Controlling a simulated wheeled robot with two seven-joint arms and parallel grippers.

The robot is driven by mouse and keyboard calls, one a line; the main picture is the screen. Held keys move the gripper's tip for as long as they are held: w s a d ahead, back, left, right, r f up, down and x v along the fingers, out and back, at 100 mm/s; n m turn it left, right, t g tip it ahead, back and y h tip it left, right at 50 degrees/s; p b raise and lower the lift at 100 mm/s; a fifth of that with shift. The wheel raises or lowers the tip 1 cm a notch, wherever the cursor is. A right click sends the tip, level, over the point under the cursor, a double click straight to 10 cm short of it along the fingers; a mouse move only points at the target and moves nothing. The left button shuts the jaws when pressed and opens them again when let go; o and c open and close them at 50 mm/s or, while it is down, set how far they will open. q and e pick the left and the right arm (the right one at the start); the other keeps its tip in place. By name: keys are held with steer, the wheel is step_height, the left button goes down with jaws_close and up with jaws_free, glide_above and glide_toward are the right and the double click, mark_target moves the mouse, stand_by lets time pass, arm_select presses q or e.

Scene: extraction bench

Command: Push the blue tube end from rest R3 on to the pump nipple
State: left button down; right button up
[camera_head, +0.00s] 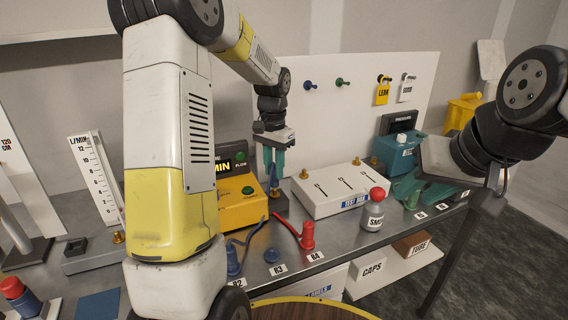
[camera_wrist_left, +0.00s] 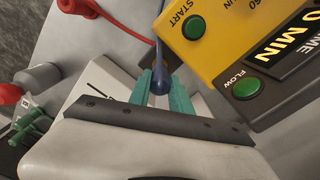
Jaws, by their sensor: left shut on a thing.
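My left gripper (camera_head: 273,180) is shut on the blue tube end (camera_wrist_left: 160,86), which sits between its teal fingertips in the left wrist view. In the head view it is beside the yellow pump box, low over a small dark block (camera_head: 280,207) with a brass-coloured nipple (camera_head: 275,193). I cannot tell whether the tube end touches the nipple, as the fingers hide the contact. Rest R3 (camera_head: 271,255) is a short blue post with no tube end on it. My right gripper (camera_head: 421,189) is at the right, its teal fingers apart.
The yellow box (camera_head: 243,213) stands close left of my left gripper. A white box (camera_head: 330,205) stands to its right. A red tube end (camera_head: 307,236) is at R4 and a blue one (camera_head: 233,262) at R2. A red-topped bottle (camera_head: 373,214) stands farther right.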

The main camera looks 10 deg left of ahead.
mark_target(274, 176)
arm_select(q)
steer(key=shift+f, duration=1.5)
steer(key=c, duration=1.1)
jaws_free()
steer(key=shift+r, duration=0.1)
step_height(274, 176, up, 8)
steer(key=shift+f, duration=0.2)
steer(key=s+d+r+n+t+h, duration=0.1)
steer(key=s+r+n+t, duration=0.1)
steer(key=s, duration=1)
steer(key=s+d+r+n+t+h, duration=0.1)
steer(key=s+r+t, duration=0.3)
steer(key=s, duration=0.8)
step_height(274, 176, up, 2)
steer(key=shift+s+r+n, duration=0.15)
steer(key=shift+r+n, duration=0.05)
steer(key=shift+n, duration=0.6)
